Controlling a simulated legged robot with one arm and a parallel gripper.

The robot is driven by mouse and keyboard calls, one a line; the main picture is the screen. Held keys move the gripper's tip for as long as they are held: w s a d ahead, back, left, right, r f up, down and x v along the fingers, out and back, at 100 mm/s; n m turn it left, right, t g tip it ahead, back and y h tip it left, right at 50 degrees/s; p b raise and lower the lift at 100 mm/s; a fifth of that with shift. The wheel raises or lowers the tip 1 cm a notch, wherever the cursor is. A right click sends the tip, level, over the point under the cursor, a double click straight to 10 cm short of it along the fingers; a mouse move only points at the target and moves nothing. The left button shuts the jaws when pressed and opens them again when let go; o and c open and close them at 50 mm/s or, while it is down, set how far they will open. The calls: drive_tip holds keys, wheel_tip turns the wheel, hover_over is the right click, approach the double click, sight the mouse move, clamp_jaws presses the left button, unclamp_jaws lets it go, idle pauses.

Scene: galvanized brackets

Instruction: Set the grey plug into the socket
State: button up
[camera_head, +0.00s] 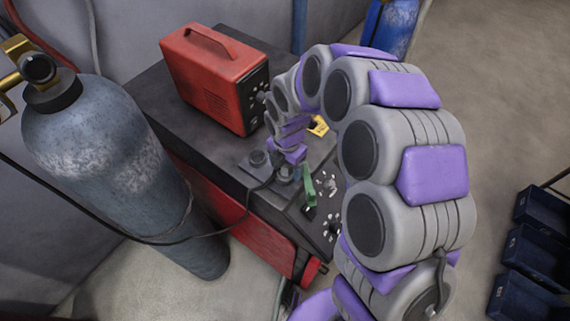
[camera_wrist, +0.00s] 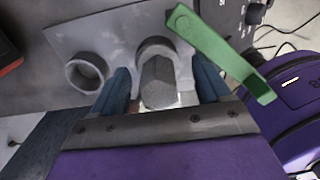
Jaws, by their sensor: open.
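The grey plug (camera_wrist: 158,88) is a six-sided grey piece in the wrist view. It stands at a raised grey collar (camera_wrist: 156,45) on a grey plate (camera_wrist: 112,38); how deep it sits I cannot tell. A round, empty grey ring socket (camera_wrist: 86,73) is on the same plate to the left, and also shows in the head view (camera_head: 258,158). My gripper (camera_wrist: 163,76) is open, with one blue finger on each side of the plug. I cannot tell whether the fingers touch it. In the head view my gripper (camera_head: 290,166) is over the plate, largely hiding the plug.
A green lever (camera_wrist: 222,52) stands close to the right finger. A red welder box (camera_head: 215,80) sits behind on the dark cart top (camera_head: 150,85). A yellow object (camera_head: 318,126) lies near my arm. A gas cylinder (camera_head: 100,160) stands left; dark blue bins (camera_head: 535,250) are at right.

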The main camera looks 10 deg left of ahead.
drive_tip(key=shift+d, duration=0.2)
idle(0.3)
drive_tip(key=shift+a+r, duration=0.15)
drive_tip(key=shift+r, duration=0.35)
wheel_tip(320, 180, up, 16)
drive_tip(key=shift+r, duration=0.2)
